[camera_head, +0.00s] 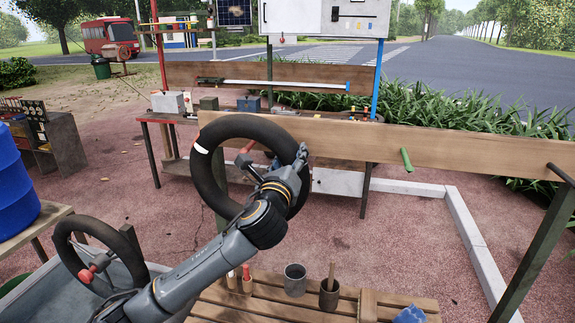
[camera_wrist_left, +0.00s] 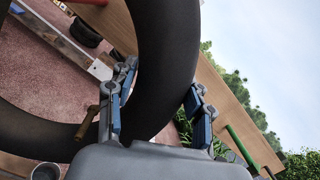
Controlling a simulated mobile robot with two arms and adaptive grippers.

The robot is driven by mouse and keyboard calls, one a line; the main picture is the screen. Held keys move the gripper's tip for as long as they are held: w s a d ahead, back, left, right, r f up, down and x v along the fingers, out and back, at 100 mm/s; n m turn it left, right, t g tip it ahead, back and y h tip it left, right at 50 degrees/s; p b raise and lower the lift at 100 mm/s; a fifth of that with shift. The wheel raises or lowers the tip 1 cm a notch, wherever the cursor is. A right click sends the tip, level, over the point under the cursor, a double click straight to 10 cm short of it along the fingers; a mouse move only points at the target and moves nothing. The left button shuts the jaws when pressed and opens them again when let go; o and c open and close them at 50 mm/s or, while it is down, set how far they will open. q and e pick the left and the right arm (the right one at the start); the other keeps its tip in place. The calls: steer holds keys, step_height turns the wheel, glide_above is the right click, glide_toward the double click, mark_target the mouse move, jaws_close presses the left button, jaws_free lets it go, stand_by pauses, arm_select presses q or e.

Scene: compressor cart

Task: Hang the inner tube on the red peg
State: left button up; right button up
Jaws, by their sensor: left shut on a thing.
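The inner tube (camera_head: 208,178) is a thick black ring with a white mark, held upright in front of the long wooden board. My left gripper (camera_head: 282,170) is shut on the tube's right side. In the left wrist view its fingers (camera_wrist_left: 160,85) lie on either side of the black tube (camera_wrist_left: 170,50). The red peg (camera_head: 247,146) shows through the upper part of the ring's opening. I cannot tell whether the ring is around the peg or only in front of it. My right gripper is not in view.
A green peg (camera_head: 407,160) and a dark peg (camera_head: 561,175) stick out from the board (camera_head: 350,143) to the right. A slatted table (camera_head: 260,312) with a grey cup (camera_head: 295,280) stands below. Another black ring (camera_head: 65,243) is at lower left, near a blue barrel (camera_head: 15,190).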

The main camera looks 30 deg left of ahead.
arm_select(q)
steer(key=shift+f+b+x, duration=0.2)
steer(key=shift+b+x, duration=0.25)
steer(key=shift+x, duration=0.65)
steer(key=shift+f+b+x, duration=0.2)
steer(key=shift+b+x, duration=0.3)
steer(key=shift+x, duration=0.65)
steer(key=shift+f+b+x, duration=0.15)
steer(key=shift+b+x, duration=0.3)
steer(key=shift+x, duration=0.65)
steer(key=shift+w+f+b, duration=0.1)
steer(key=shift+f+b, duration=0.3)
steer(key=shift+f, duration=0.55)
steer(key=o, duration=1.2)
steer(key=shift+d, duration=0.1)
steer(key=shift+f, duration=0.1)
glide_toward(299, 141)
steer(key=s+f, duration=0.1)
steer(key=s+d, duration=0.1)
steer(key=s, duration=0.1)
steer(key=s+f, duration=0.1)
steer(key=s, duration=0.1)
steer(key=shift+s+d+f, duration=0.15)
steer(key=shift+s+f, duration=0.05)
steer(key=shift+f, duration=0.15)
